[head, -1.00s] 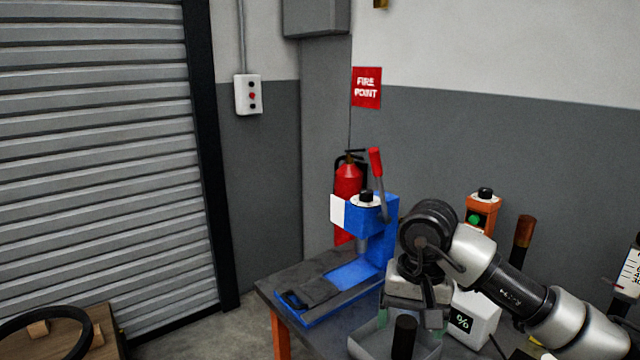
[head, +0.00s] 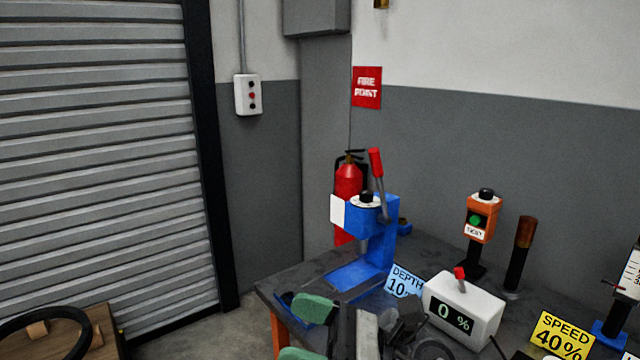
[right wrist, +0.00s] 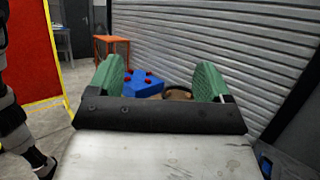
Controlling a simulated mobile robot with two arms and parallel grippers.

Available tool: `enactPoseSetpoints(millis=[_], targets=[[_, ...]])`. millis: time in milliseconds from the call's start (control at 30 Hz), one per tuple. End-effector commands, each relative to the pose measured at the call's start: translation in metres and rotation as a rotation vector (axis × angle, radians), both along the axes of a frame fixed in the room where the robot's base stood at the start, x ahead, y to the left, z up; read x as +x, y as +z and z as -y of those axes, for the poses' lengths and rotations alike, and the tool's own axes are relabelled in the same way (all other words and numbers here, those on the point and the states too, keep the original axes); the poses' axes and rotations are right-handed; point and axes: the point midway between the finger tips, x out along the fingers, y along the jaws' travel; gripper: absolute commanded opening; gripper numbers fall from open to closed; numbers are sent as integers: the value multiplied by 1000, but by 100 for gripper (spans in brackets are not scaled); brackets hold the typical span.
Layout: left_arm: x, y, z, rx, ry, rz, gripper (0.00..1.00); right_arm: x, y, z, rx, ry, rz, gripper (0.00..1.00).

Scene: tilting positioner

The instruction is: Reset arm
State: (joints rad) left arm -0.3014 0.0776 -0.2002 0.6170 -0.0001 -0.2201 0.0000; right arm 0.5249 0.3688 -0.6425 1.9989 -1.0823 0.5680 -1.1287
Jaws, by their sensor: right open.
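My right gripper (head: 308,331) is low in the head view, at the front edge of the bench, with its green fingertips apart and nothing between them. In the right wrist view both green fingers (right wrist: 158,80) stand wide apart with an empty gap. My right arm comes in from the bottom of the head view, in front of the bench. My left gripper is in neither view.
The bench (head: 285,283) carries a blue lever press (head: 375,245), a white box (head: 462,308) reading 0 %, an orange button post (head: 481,220), and DEPTH (head: 405,283) and SPEED (head: 562,336) cards. A black ring (head: 85,330) lies on a wooden top at left.

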Motion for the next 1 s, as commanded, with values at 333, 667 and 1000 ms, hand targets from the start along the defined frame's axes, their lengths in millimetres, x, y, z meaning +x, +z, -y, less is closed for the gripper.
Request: enactPoseSetpoints(millis=[333,667,1000], targets=[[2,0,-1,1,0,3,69,47,-59,125,947,-321,-1203,80],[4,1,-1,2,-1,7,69,-36,-232,213,1805,-741,-2106,80],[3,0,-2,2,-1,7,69,-153,-299,227,-1775,914,1873,80]])
